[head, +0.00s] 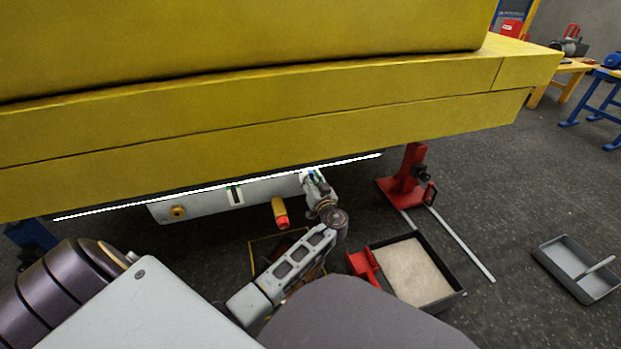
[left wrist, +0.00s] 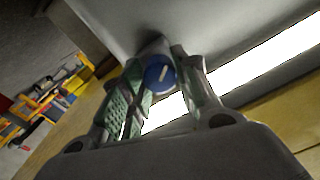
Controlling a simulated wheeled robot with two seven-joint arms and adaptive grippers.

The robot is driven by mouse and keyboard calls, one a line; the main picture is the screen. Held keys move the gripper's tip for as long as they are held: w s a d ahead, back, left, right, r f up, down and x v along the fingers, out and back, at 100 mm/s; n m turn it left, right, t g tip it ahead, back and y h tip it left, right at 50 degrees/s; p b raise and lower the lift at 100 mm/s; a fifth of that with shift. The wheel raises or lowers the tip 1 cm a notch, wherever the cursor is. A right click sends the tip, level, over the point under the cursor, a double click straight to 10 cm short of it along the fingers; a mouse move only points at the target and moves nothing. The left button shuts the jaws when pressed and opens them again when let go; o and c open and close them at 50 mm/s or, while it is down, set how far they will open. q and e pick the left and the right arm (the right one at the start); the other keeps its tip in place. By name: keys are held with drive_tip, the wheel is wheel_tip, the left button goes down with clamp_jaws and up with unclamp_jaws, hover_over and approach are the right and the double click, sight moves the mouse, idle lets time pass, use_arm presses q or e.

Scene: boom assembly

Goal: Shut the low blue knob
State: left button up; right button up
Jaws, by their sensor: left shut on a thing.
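The low blue knob (left wrist: 159,76) shows in the left wrist view. It is round, with a white line across its face, and sits on a grey stub against a pale grey surface. My left gripper (left wrist: 155,84) has its green-padded fingers on both sides of the knob, shut on it. In the head view my left gripper (head: 312,178) is at the right end of the pale grey box (head: 205,201) under the yellow boom, and the knob is mostly hidden there. My right gripper is in neither view.
The big yellow boom (head: 250,110) hangs low above my left arm. A yellow handle with a red end (head: 280,214) hangs beside it. A red stand (head: 404,182), a tray with a tan filling (head: 461,296) and a grey tray (head: 577,271) are on the floor to the right.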

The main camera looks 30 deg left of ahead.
use_arm(q)
drive_tip(key=shift+f+n, duration=0.1)
drive_tip(key=shift+n, duration=0.8)
drive_tip(key=o, duration=1)
drive_tip(key=shift+v, duration=6)
